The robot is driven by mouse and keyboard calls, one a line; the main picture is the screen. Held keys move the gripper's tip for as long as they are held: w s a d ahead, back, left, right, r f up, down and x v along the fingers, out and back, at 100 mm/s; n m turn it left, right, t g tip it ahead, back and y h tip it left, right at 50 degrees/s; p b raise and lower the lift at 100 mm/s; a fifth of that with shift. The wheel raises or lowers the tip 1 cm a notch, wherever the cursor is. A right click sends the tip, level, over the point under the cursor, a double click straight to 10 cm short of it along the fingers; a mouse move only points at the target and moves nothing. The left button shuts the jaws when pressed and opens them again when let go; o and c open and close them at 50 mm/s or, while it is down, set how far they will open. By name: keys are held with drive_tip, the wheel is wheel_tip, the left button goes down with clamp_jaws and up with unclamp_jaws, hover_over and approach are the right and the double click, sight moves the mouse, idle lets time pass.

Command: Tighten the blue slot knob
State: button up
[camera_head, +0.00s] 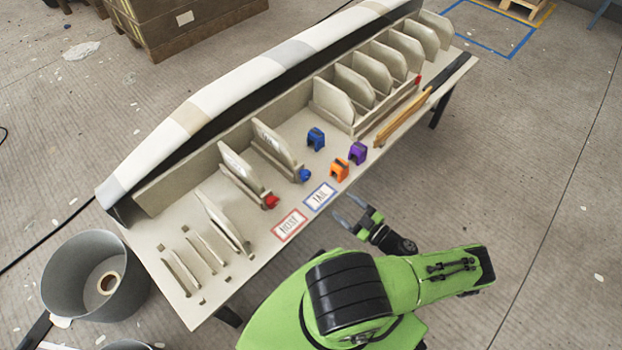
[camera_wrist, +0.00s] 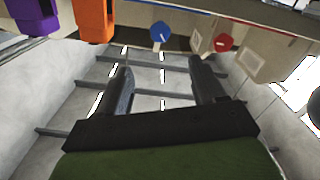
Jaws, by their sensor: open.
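The blue slot knob (camera_head: 305,175) sits at the front end of an upright slot panel (camera_head: 275,147) on the table. In the wrist view the blue knob (camera_wrist: 161,33) shows as a round disc beyond the fingertips, roughly centred between them. My gripper (camera_head: 348,209) is open and empty, off the table's front edge, apart from the knob and to its lower right. Its two fingers (camera_wrist: 161,70) are spread wide in the wrist view. A red knob (camera_head: 271,202) is on the neighbouring panel, left of the blue one.
A blue block (camera_head: 316,138), an orange block (camera_head: 340,169) and a purple block (camera_head: 357,153) stand right of the knob. A red-bordered card (camera_head: 289,225) and a blue-bordered card (camera_head: 320,196) lie near the front edge. A grey bin (camera_head: 75,285) stands left of the table.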

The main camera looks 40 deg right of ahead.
sight(308, 177)
drive_tip(key=w+b, duration=0.1)
drive_tip(key=w, duration=0.4)
drive_tip(key=w+b, duration=0.1)
drive_tip(key=w, duration=0.9)
drive_tip(key=shift+w+a+b, duration=0.2)
drive_tip(key=shift+a+b, duration=0.05)
drive_tip(key=shift+b, duration=0.15)
drive_tip(key=c, duration=1.1)
drive_tip(key=shift+o, duration=0.2)
